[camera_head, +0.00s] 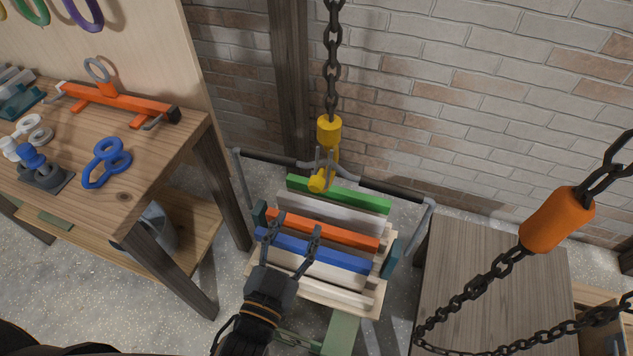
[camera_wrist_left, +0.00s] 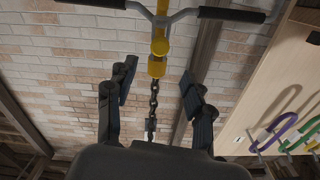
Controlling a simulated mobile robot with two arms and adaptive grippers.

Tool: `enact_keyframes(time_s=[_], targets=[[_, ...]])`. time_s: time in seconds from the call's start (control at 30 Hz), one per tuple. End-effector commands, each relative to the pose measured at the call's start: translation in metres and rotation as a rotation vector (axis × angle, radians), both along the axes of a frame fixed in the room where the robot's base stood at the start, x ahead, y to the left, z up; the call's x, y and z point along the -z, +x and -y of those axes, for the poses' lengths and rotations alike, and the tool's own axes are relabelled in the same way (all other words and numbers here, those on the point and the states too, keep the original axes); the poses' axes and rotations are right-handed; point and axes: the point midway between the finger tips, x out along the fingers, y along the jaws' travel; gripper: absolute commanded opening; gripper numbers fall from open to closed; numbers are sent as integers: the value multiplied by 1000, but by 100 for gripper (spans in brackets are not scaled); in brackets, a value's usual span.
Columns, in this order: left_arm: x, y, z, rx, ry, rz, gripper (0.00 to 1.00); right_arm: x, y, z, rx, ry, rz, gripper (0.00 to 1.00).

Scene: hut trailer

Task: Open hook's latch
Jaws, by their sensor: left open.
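A yellow hook (camera_head: 322,175) hangs from a dark chain (camera_head: 332,60) in front of the brick wall. It meets the middle of a grey metal handle with black grips (camera_head: 390,190). The latch itself is too small to make out. My left gripper (camera_head: 290,236) is open and empty, below and a little left of the hook in the head view, apart from it. In the left wrist view the hook (camera_wrist_left: 159,45) and chain appear upside down, beyond and between the open fingers (camera_wrist_left: 158,85). My right gripper is not in view.
Under the hook is a carrier of coloured boards (camera_head: 340,200). At left a workbench (camera_head: 150,150) holds an orange tool (camera_head: 120,103) and blue rings (camera_head: 107,162). An orange chain piece (camera_head: 557,220) hangs at right, with a wooden table (camera_head: 470,255) behind it.

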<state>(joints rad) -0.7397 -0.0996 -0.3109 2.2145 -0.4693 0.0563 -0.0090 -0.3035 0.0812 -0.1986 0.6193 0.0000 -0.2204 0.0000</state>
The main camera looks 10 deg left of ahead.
Motion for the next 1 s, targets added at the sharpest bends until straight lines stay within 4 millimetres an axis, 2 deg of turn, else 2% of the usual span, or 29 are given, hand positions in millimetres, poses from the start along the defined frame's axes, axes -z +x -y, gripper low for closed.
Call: enact_keyframes(time_s=[0.1,0.5,0.7,1.0], targets=[[0,23,5,0,-1,6,52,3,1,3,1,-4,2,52],[0,91,18,1,-2,3,52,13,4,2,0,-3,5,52],[1,109,22,1,-2,-1,52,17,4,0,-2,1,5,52],[1,113,23,1,-2,-2,52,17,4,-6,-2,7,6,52]])
